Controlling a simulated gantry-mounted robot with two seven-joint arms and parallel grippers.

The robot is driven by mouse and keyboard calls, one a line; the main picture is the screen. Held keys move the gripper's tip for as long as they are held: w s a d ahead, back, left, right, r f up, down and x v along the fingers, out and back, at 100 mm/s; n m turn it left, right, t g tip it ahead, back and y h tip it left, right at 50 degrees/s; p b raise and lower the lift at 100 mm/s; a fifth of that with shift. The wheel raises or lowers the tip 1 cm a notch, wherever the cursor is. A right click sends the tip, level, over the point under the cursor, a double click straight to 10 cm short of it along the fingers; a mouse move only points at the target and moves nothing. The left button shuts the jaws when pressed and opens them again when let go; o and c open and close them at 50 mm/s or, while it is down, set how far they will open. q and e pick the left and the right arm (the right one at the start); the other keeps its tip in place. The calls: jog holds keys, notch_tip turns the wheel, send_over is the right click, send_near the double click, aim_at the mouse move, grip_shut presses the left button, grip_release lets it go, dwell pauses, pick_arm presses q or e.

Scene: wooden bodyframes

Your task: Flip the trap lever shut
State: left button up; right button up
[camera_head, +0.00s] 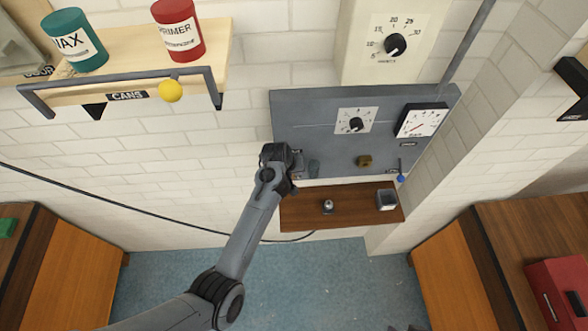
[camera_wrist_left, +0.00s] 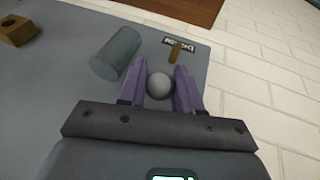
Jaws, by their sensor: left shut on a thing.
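A grey panel (camera_head: 300,115) is mounted on the brick wall, with dials and small fittings. My left gripper (camera_wrist_left: 160,85) has its purple fingers shut on a grey ball knob (camera_wrist_left: 159,86) at the panel; in the head view the gripper (camera_head: 293,172) is at the panel's lower left. Whether this knob belongs to the trap lever cannot be read. A grey cylinder (camera_wrist_left: 116,54) is close beside the fingers, and a small brass lever (camera_wrist_left: 174,52) with a label lies just beyond them. A blue-ended lever (camera_head: 401,178) hangs at the panel's lower right. My right gripper is not in view.
A wooden shelf (camera_head: 350,211) below the panel carries two small objects. A brass block (camera_head: 364,161) and a gauge (camera_head: 421,121) are on the panel. A rail (camera_head: 120,77) with a yellow ball (camera_head: 171,91) fronts the cans shelf at upper left. Cabinets stand both sides.

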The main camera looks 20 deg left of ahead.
pick_arm(q)
jog(key=o, duration=0.7)
jog(key=b+v, duration=0.1)
jog(key=v, duration=0.9)
jog(key=shift+s+r, duration=0.2)
jog(key=shift+r, duration=0.15)
jog(key=shift+f, duration=0.1)
